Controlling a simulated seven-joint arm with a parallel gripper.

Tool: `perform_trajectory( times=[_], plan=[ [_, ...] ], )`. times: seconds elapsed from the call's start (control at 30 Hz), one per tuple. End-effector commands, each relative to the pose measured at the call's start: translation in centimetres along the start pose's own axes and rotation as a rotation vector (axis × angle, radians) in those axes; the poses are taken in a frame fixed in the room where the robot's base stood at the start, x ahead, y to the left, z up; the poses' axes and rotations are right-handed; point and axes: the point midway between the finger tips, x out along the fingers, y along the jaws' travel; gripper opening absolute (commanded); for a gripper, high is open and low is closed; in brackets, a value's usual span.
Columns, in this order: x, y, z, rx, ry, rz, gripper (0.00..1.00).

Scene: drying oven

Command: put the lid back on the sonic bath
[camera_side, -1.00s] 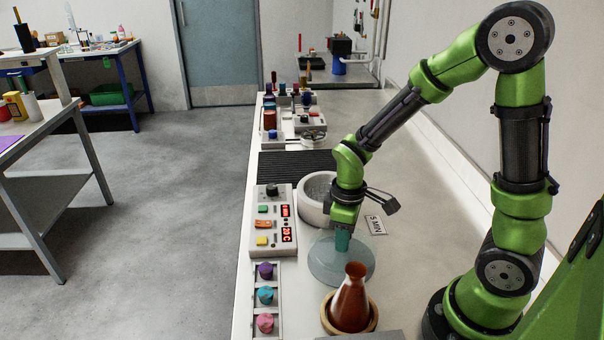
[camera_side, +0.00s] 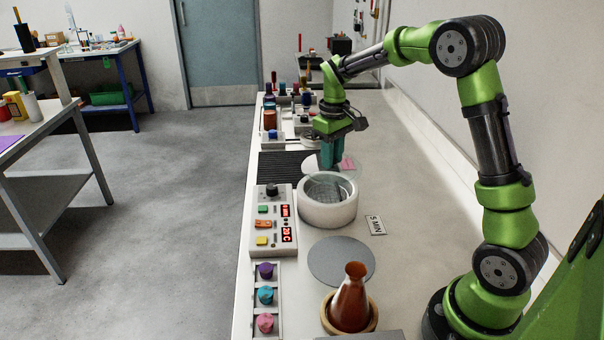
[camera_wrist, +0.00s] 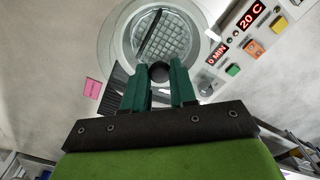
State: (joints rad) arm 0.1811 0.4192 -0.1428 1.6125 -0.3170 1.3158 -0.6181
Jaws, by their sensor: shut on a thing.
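The sonic bath (camera_side: 328,212) is a white round tub with an open top and a mesh basket inside. It stands right of the control panel. In the wrist view the fingers (camera_wrist: 160,88) grip the lid's dark round knob (camera_wrist: 160,72). The bath (camera_wrist: 113,38) shows through and beyond the clear lid there. The exact gap between lid and rim is hard to tell.
The control panel (camera_side: 262,238) stands left of the bath. A grey round mat (camera_side: 335,260) lies bare in front of it, with a brown flask (camera_side: 350,305) nearer. A "5 MIN" card (camera_side: 376,225) lies to the right. A black ribbed mat (camera_side: 277,165) and bottles are behind.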

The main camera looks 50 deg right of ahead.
Motion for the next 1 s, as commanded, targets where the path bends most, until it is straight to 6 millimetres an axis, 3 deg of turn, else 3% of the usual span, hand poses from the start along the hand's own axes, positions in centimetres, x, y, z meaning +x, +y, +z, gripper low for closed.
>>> perform_trajectory(
  times=[0.1, 0.23, 0.7, 1.0],
  plan=[
    [-1.1, 0.3, -0.9, 0.033, 0.013, -0.003, 0.00],
    [-0.9, 0.1, -0.8, 0.049, 0.002, -0.011, 0.00],
    [3.4, 0.0, -0.8, 0.047, 0.003, -0.011, 0.00],
    [5.0, 0.0, -0.8, 0.047, 0.004, -0.011, 0.00]
  ],
)
